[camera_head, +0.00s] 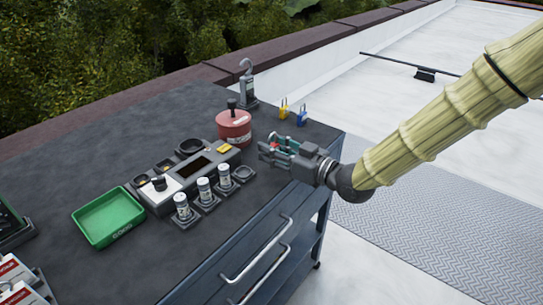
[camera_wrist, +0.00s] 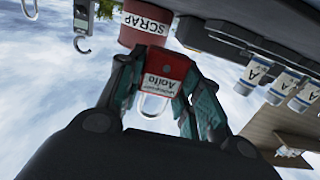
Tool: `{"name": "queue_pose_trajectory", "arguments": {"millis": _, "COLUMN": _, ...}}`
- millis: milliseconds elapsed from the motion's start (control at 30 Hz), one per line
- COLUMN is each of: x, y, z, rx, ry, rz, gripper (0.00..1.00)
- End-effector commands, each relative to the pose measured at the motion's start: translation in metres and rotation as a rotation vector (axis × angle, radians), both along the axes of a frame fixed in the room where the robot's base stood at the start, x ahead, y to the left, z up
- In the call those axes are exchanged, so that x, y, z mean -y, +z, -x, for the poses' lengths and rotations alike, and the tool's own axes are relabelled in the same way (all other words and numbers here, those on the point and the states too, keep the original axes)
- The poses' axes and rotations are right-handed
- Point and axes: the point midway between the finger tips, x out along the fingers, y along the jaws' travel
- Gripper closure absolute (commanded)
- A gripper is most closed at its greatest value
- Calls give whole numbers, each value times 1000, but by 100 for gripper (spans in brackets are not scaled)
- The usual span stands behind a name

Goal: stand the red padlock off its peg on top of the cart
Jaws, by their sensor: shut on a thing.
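The red padlock (camera_wrist: 172,68) shows in the wrist view between my fingers, with a white label and its pale shackle toward the bottom of that picture. My gripper (camera_wrist: 160,82) is shut on its body; in the head view my gripper (camera_head: 272,150) is over the right part of the cart's dark top (camera_head: 250,205). I cannot tell whether the padlock touches the cart top. In the head view the fingers mostly hide it.
A red scrap can (camera_head: 234,128) stands just left of my gripper. A yellow padlock (camera_head: 283,109) and a blue padlock (camera_head: 302,116) are behind it. Several white canisters (camera_head: 204,189) and a grey console (camera_head: 190,180) lie to the left, then a green tray (camera_head: 108,218). The front right is clear.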

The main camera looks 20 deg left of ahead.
Motion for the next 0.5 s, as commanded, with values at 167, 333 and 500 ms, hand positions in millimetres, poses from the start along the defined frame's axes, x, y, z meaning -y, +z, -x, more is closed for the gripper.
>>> {"name": "queue_pose_trajectory", "arguments": {"millis": 167, "x": -9, "y": -1, "z": -14, "rx": 1, "ry": 0, "rz": -1, "gripper": 92}}
{"name": "queue_pose_trajectory", "arguments": {"millis": 333, "x": -10, "y": -10, "z": -15, "rx": -1, "ry": 0, "rz": 0, "gripper": 92}}
{"name": "queue_pose_trajectory", "arguments": {"millis": 500, "x": -10, "y": -30, "z": -14, "rx": -2, "ry": 1, "rz": -1, "gripper": 92}}
